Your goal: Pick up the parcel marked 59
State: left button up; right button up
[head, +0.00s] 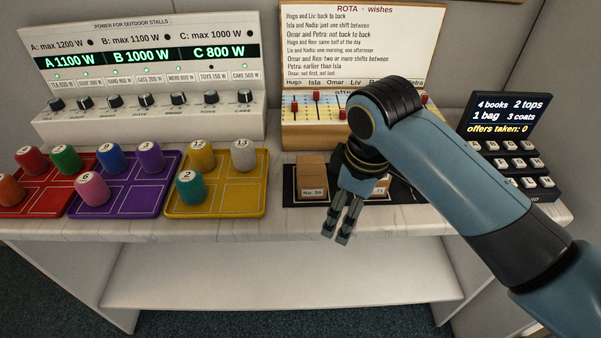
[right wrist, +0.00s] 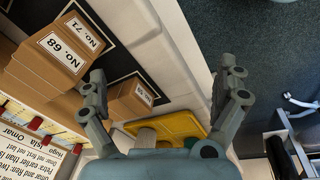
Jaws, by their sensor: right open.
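The brown parcel marked No. 59 (head: 312,192) stands at the left front of a black mat (head: 293,199), its white label facing forward. My right gripper (head: 342,237) is just right of it and in front, fingers pointing down past the counter's front edge. My left gripper is out of view.
A yellow tray (head: 215,212) with coloured cylinders lies left. A keypad (head: 515,165) stands right, and the rota board (head: 362,40) behind.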

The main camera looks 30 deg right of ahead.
aim_at(311, 169)
jog(key=w+r+n, duration=0.2)
jog(key=w, duration=0.2)
jog(key=w+d+r+n+g, duration=0.1)
jog(key=w+r, duration=0.1)
jog(key=w, duration=0.2)
jog(key=w+r+n, duration=0.2)
jog(key=w, duration=0.3)
jog(key=shift+w+d+n+g+y, duration=0.1)
jog(key=shift+d+n+g+y, duration=0.2)
jog(key=shift+d+g+y, duration=0.1)
jog(key=shift+w, duration=0.15)
jog(key=f, duration=1)
jog(key=shift+w+a+f, duration=0.1)
jog(key=shift+w+f, duration=0.05)
jog(key=shift+w, duration=0.1)
jog(key=c, duration=0.9)
